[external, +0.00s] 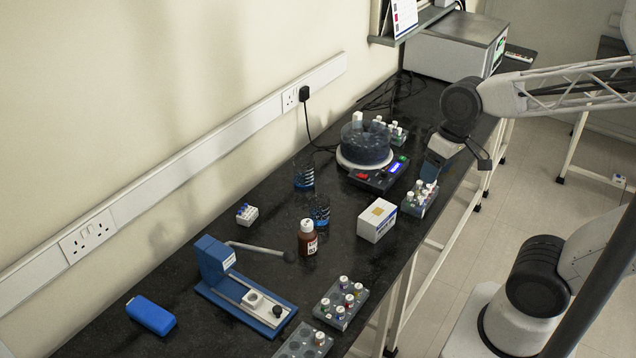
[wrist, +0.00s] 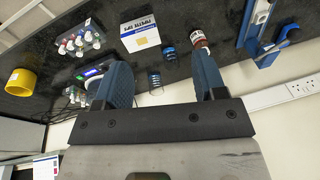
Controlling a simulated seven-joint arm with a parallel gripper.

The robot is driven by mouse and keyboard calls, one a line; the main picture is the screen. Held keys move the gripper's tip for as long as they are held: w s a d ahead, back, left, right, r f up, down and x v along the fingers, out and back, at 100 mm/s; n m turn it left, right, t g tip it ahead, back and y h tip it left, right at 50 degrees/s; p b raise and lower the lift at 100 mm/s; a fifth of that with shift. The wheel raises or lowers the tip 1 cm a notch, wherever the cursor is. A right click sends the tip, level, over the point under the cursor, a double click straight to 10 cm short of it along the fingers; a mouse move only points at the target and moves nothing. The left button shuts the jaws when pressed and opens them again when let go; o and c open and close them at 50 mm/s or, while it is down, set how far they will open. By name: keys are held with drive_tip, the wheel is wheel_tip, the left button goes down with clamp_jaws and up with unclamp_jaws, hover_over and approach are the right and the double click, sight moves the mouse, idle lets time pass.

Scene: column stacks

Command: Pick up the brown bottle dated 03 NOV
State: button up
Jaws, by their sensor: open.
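A brown bottle (external: 307,243) with a white cap and a label stands upright on the dark bench, left of the white box. It also shows in the wrist view (wrist: 199,44), near the top and beyond the right finger. The label's date is too small to read in either view. My gripper (external: 460,158) is open and empty, above the right edge of the bench and well away from the bottle. In the wrist view the two blue fingers of my gripper (wrist: 160,80) stand wide apart with nothing held between them.
A white box (external: 377,220) and blue coiled items (external: 320,213) stand near the bottle. A blue press (external: 240,285) has its lever end close to it. Vial racks (external: 341,302), a round clear-covered device (external: 365,148) and a blue case (external: 151,315) also occupy the bench.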

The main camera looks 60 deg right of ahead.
drive_tip(key=w+a+f+m+g+y, duration=0.1)
drive_tip(key=w+a+f+m+y, duration=0.35)
drive_tip(key=w+a, duration=0.25)
drive_tip(key=m+t+y, duration=0.5)
drive_tip(key=m+t, duration=0.2)
drive_tip(key=m, duration=1.2)
hover_over(311, 221)
wheel_tip(311, 221, down, 11)
drive_tip(key=shift+a+r, duration=0.1)
drive_tip(key=shift+g, duration=0.3)
drive_tip(key=shift+f, duration=1.75)
drive_tip(key=shift+f, duration=0.15)
